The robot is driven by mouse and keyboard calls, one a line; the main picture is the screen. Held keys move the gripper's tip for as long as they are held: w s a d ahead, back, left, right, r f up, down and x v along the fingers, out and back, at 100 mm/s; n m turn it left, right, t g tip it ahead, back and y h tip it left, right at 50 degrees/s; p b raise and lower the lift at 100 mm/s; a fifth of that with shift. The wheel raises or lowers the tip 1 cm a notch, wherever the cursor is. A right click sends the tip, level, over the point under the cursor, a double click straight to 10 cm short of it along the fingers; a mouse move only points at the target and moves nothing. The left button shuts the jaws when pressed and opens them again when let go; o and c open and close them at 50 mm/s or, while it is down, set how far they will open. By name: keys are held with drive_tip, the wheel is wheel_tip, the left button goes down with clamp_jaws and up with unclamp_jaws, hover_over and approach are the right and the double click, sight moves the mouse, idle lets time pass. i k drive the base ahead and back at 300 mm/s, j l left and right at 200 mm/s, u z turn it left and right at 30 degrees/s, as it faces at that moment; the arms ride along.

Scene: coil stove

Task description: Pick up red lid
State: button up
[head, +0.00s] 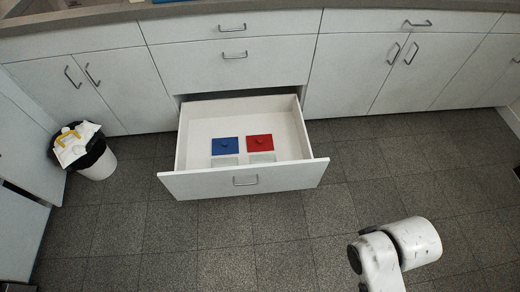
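The red lid (259,143) is a flat square with a small knob on top. It lies in the open white drawer (200,182), right of a blue lid (225,146) of the same kind. A pale, see-through container (263,157) shows just in front of the red lid, and another pale container (225,161) shows in front of the blue one. Whether the lids rest on these containers I cannot tell. Part of my arm shows at the bottom right, apart from the drawer. My gripper is outside the picture.
White cabinets with metal handles run along the wall under a grey countertop (180,21). A white bin (98,167) with a black liner and something white and yellow on top stands at the left. The dark tiled floor (210,235) before the drawer is clear.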

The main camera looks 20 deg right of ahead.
sight(258, 143)
drive_tip(key=i+l, duration=0.2)
drive_tip(key=i, duration=0.25)
drive_tip(key=i+l, duration=0.2)
drive_tip(key=i, duration=0.2)
drive_tip(key=i+l, duration=0.15)
drive_tip(key=i, duration=0.3)
drive_tip(key=i+l, duration=0.2)
drive_tip(key=i, duration=0.2)
drive_tip(key=i+l, duration=0.2)
drive_tip(key=i, duration=0.25)
drive_tip(key=j+u, duration=0.05)
